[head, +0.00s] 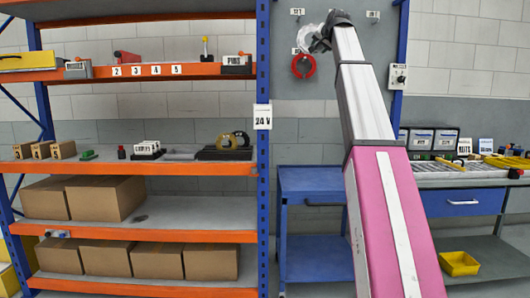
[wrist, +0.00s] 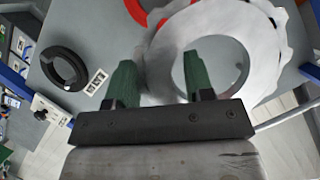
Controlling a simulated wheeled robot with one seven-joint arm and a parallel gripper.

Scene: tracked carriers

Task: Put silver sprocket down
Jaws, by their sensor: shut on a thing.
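The silver sprocket (wrist: 268,60) is a pale toothed ring with a large round hole, filling the upper right of the wrist view. My gripper (wrist: 158,66) has green fingers on either side of the ring's near rim, shut on it. In the head view the sprocket (head: 308,38) shows small and pale beside my gripper (head: 322,40) at the end of my raised arm, in front of the grey wall panel (head: 290,110). Part of the sprocket is hidden by a finger in the wrist view.
A red ring (head: 303,66) hangs on the panel just below the sprocket. A black ring (wrist: 64,68) is on the panel beside a label. A blue cart (head: 312,178) stands below with a clear top. Shelves with boxes are at left, a workbench (head: 460,203) at right.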

